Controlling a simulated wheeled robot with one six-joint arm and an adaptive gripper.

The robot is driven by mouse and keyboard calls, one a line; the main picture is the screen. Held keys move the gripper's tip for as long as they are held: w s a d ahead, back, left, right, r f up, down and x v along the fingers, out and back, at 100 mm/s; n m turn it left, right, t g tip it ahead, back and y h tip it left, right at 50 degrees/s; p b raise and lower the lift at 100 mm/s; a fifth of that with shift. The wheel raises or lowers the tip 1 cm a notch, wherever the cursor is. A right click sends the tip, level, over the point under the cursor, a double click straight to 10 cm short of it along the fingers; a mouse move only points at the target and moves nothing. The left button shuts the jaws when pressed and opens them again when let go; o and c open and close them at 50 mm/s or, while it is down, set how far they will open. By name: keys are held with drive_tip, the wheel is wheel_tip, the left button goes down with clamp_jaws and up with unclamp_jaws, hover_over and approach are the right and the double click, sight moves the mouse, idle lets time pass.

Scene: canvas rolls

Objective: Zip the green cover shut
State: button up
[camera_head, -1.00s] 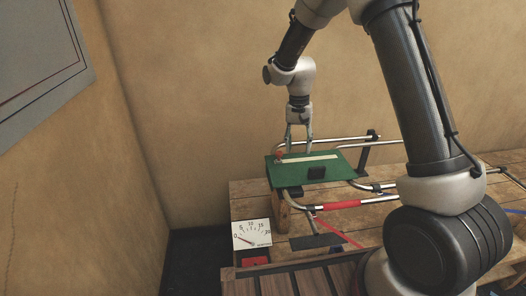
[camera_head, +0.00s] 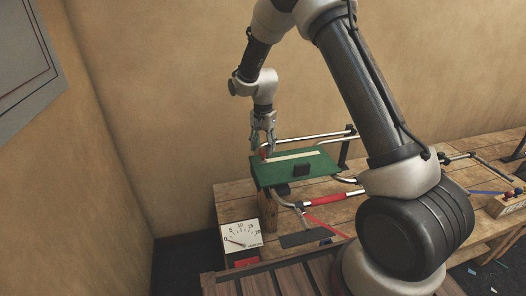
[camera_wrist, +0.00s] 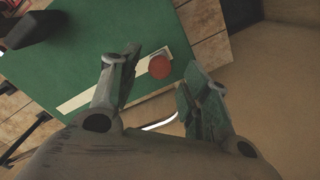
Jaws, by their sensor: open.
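The green cover (camera_head: 280,175) lies flat on a metal tube frame above the wooden bench. A pale zip strip (camera_head: 297,157) runs along its far part, and it also shows in the wrist view (camera_wrist: 80,98). A small red-orange piece, apparently the zip pull (camera_wrist: 159,67), sits at the strip's left end. My gripper (camera_head: 264,151) is open, pointing down above that end of the cover. In the wrist view its two fingers (camera_wrist: 160,88) stand on either side of the red piece, which shows between them. I cannot tell whether they touch it.
A small wooden box (camera_head: 508,205) is at the far right.

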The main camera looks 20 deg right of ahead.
drive_tip(key=shift+f, duration=1.3)
drive_tip(key=shift+c, duration=0.3)
clamp_jaws()
drive_tip(key=d, duration=2.1)
drive_tip(key=shift+d, duration=0.3)
drive_tip(key=shift+o, duration=0.3)
unclamp_jaws()
wheel_tip(320, 180, up, 12)
